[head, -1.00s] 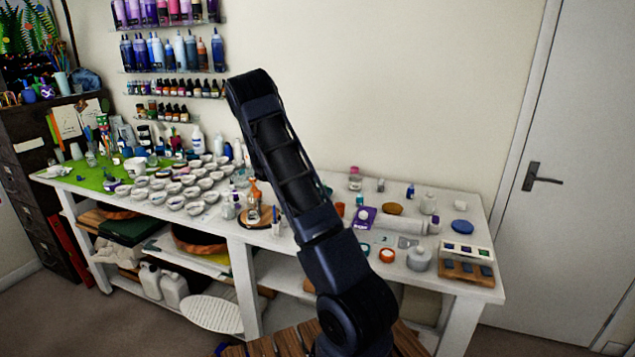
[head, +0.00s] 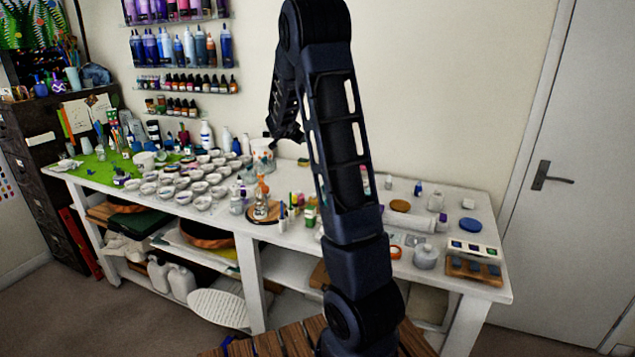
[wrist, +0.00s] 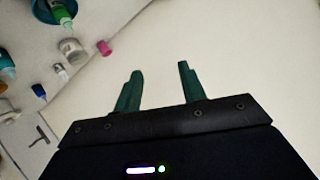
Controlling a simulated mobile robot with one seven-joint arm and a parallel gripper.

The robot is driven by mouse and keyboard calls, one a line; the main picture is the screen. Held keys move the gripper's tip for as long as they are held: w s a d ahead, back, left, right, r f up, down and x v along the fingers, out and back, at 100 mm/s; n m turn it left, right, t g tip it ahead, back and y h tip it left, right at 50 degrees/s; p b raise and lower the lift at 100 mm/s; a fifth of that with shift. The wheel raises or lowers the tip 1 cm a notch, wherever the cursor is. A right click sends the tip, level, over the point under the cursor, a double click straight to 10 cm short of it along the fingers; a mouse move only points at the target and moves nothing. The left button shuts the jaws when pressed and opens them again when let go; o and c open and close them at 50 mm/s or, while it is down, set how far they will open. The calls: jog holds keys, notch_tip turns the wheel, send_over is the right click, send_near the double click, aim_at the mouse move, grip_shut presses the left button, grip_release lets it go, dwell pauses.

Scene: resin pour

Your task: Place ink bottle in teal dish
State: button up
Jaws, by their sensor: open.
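My gripper (wrist: 160,68) is open, with nothing between its two dark green fingers. In the head view its dark body shows at left of the arm, above the back of the bench; its fingertips cannot be made out there. A teal round dish (wrist: 41,14) is cut off at the top left of the wrist view. A small bottle with a green label (wrist: 63,14) is at this dish and appears to be inside it, tilted in the picture. Whether it is the ink bottle I cannot tell. The gripper is apart from both. In the head view I cannot pick out the teal dish.
A grey-lidded jar (wrist: 72,50), a pink cap (wrist: 103,47) and a blue bottle (wrist: 38,91) are near the dish. White cups (head: 185,180) crowd the bench's left half. A wooden turntable (head: 265,214) holds an orange figure. A pale clear surface lies ahead of the fingers.

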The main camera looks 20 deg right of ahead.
jog(key=s+a+r+n+y, duration=0.45)
jog(key=s+a+r, duration=0.2)
jog(key=s, duration=0.35)
jog(key=s+a+r+n+y, duration=0.45)
jog(key=s+a, duration=0.25)
jog(key=s, duration=0.3)
jog(key=s+f+n+g, duration=0.2)
jog(key=s+f, duration=0.1)
jog(key=s, duration=1.2)
jog(key=s+d+f+n+g+h, duration=0.1)
jog(key=s+f+g, duration=0.2)
jog(key=s, duration=1.2)
jog(key=shift+s+d+n, duration=0.2)
jog(key=shift+s+n, duration=0.05)
jog(key=shift+n, duration=0.15)
